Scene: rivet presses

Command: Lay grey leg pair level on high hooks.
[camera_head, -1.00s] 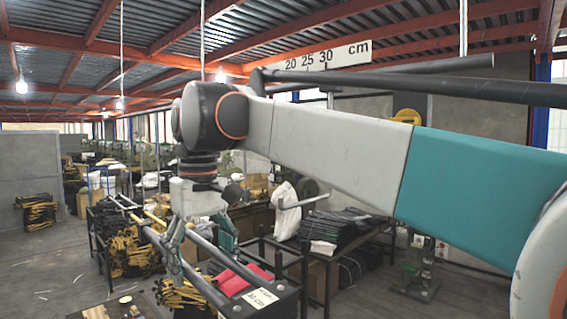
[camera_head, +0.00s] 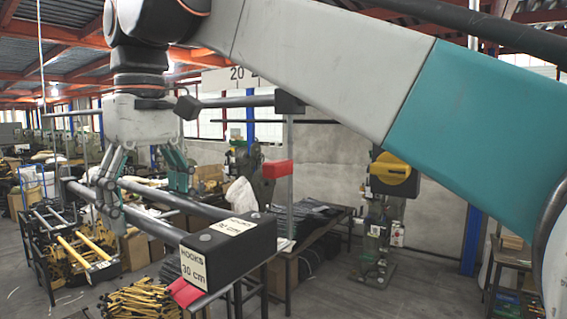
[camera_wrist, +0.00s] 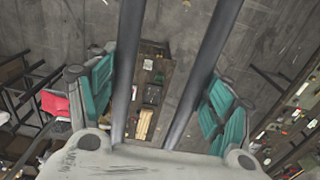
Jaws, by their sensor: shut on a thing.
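The grey leg pair is two parallel grey tubes (camera_head: 172,203) joined to a black block (camera_head: 236,248) with "HOOKS 30 cm" labels. My gripper (camera_head: 145,185) is shut on the pair, its fingers reaching down around the tubes near their far end. In the wrist view the tubes (camera_wrist: 207,70) run between the teal finger pads (camera_wrist: 228,112). The pair is held up in the air, with the block toward the camera; I cannot tell if it is exactly level. A dark bar (camera_head: 235,101) with a black end block stands behind, near the "20" sign (camera_head: 238,77); I cannot tell whether it is a hook.
A table with dark sheets (camera_head: 300,217) lies behind. Yellow legs (camera_head: 88,247) lie on a rack at left, with more yellow parts (camera_head: 140,301) below. Open floor (camera_head: 420,285) shows at right.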

